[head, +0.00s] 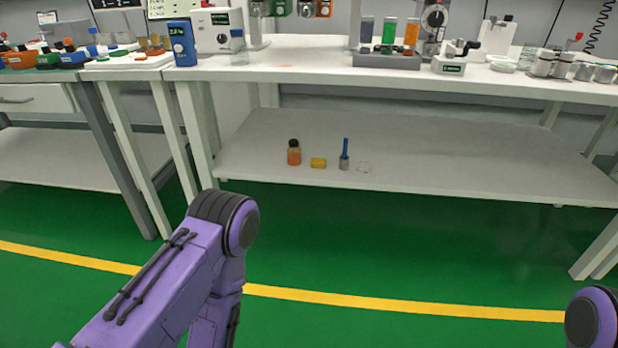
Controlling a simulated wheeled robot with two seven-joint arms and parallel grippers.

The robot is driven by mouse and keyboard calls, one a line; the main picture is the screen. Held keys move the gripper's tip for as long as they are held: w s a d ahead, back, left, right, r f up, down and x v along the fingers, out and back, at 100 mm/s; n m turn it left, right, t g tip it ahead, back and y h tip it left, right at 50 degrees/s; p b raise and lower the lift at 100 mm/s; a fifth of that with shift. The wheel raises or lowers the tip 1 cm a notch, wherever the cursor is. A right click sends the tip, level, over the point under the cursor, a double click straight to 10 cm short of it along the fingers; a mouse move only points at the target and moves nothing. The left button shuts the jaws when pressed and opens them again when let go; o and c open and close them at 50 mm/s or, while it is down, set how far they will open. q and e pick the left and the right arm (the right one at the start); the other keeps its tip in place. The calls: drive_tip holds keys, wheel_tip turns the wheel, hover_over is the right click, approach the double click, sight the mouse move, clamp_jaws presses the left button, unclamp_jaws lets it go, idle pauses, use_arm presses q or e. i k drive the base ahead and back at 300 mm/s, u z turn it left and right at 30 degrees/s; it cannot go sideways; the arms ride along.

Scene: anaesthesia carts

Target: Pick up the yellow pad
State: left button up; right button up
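A small yellow pad (318,162) lies on the lower white shelf (440,165) of the bench, near its front edge. It sits between an orange bottle with a dark cap (294,153) on its left and a grey holder with a blue upright tool (344,157) on its right. My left arm shows as purple links at the lower left, well in front of the shelf, with its gripper out of frame. Only a small part of my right arm shows at the lower right corner, and its gripper is out of frame too.
A faint clear dish (364,167) lies right of the blue tool. The white benchtop (300,68) above the shelf carries several devices and a grey rack with coloured tubes (388,61). Bench legs stand at both sides. Most of the lower shelf is bare, and the green floor (400,250) is clear.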

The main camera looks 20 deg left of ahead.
sight(315, 164)
drive_tip(key=z, duration=0.25)
drive_tip(key=i, duration=1.3)
drive_tip(key=u, duration=0.75)
